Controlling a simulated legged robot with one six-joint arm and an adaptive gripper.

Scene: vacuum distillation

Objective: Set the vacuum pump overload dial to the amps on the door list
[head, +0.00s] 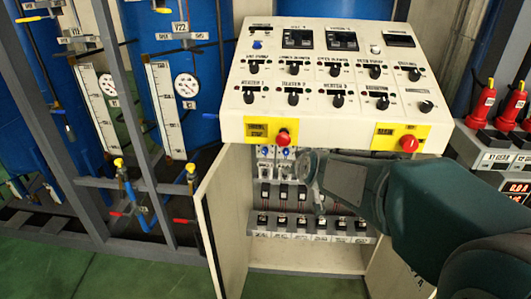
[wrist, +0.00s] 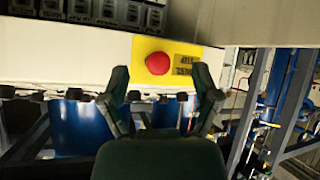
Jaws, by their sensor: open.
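The control cabinet (head: 290,270) stands open below a sloped panel. Its door (head: 222,205) is swung out to the left; I cannot read any list on it. Inside the cabinet, small units with blue dials (head: 287,152) sit in the upper row, just left of my gripper; their settings are too small to read, and I cannot tell which is the vacuum pump's. My gripper (head: 312,172) is in front of the cabinet opening and hides the right part of that row. In the wrist view my gripper (wrist: 164,78) is open, with nothing between its fingers.
A red button (head: 283,138) on a yellow plate sits above the opening; a red button on yellow also shows between the fingers in the wrist view (wrist: 157,64). A row of labelled switches (head: 301,224) lies lower inside. Pipes and posts (head: 125,195) stand left; red-topped devices (head: 482,104) stand right.

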